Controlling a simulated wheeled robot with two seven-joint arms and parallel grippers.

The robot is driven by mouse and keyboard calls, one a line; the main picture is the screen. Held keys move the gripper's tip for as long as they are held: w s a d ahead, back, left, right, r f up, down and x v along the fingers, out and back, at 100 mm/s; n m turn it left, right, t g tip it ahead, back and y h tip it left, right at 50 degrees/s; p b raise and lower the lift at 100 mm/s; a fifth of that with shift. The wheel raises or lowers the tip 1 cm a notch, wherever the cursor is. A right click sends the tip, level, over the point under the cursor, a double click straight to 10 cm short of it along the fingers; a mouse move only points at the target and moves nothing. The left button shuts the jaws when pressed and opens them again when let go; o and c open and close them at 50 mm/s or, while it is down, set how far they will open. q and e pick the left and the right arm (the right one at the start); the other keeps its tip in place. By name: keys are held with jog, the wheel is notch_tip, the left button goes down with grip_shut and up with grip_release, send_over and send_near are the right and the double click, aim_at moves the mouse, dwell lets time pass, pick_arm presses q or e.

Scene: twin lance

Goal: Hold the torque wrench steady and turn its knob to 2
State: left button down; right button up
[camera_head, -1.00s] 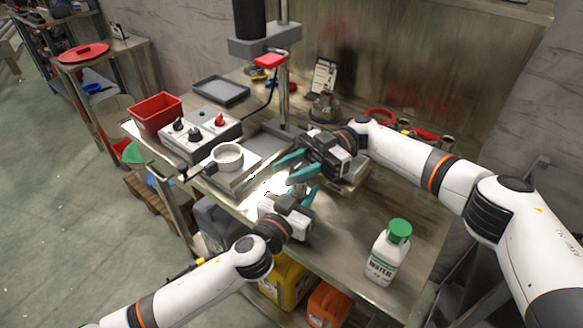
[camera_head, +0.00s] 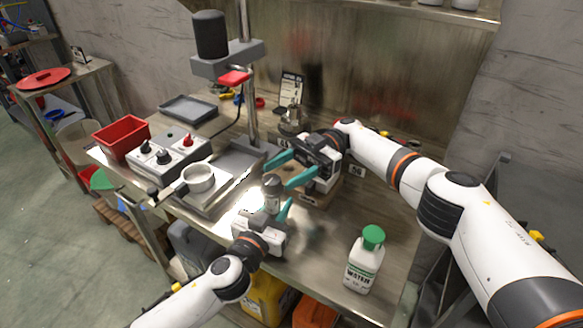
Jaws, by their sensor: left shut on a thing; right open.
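My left gripper (camera_head: 275,203), the lower one, has its teal fingers closed around a small grey upright cylindrical part, which I take to be the torque wrench (camera_head: 271,190). Glare and the gripper hide most of it, and its scale and the knob's setting cannot be read. My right gripper (camera_head: 277,174) is open. Its two teal fingers point left, apart, just above and behind the grey part. I cannot tell whether they touch it.
A press (camera_head: 212,62), a grey control box (camera_head: 176,155), a pot (camera_head: 199,179) and a red bin (camera_head: 121,139) stand to the left. The bench between the bottle and my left gripper is clear.

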dwell(0.4)
pick_arm(q)
jog(key=c, duration=1)
grip_release()
